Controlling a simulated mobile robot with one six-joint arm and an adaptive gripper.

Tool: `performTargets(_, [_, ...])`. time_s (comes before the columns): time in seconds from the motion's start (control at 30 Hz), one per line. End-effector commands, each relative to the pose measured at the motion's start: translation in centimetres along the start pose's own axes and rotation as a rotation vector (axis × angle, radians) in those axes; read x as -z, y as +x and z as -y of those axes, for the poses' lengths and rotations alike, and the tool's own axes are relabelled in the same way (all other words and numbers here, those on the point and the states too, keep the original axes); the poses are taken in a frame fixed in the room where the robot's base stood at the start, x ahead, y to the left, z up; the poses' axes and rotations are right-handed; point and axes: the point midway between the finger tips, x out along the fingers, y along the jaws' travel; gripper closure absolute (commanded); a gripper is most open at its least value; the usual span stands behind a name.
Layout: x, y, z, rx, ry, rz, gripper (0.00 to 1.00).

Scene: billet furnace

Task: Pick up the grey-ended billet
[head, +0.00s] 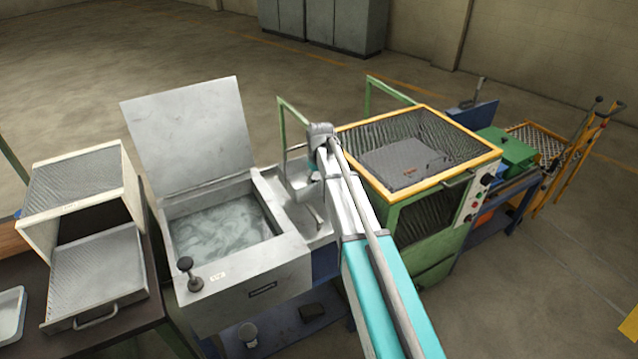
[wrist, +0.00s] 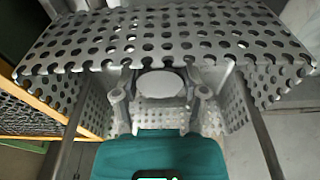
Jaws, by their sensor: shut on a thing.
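In the wrist view my gripper (wrist: 160,98) has one finger on each side of a round, pale grey end face, the grey-ended billet (wrist: 161,83). The fingers are shut on it. The billet's end faces my wrist camera; the rest of its body is hidden. A grey perforated metal basket (wrist: 165,32) surrounds the billet and fingers, with walls beyond and to both sides. In the head view my arm reaches to the small station between the open-lidded tank and the yellow-rimmed cage. The gripper tips and the billet cannot be made out there.
The tank (head: 220,225) holds cloudy liquid, its lid (head: 190,130) raised. The green cage with a yellow rim (head: 470,165) stands right of my arm. A box with a pulled-out drawer (head: 100,270) is at the left. Green posts (head: 282,130) rise behind the station.

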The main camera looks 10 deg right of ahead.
Motion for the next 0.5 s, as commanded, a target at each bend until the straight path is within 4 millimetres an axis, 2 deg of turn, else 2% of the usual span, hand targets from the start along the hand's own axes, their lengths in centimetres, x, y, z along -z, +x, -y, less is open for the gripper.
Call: performTargets(0.5, [0.08, -0.34, -0.03, -0.001, 0.0, 0.0, 1.0])
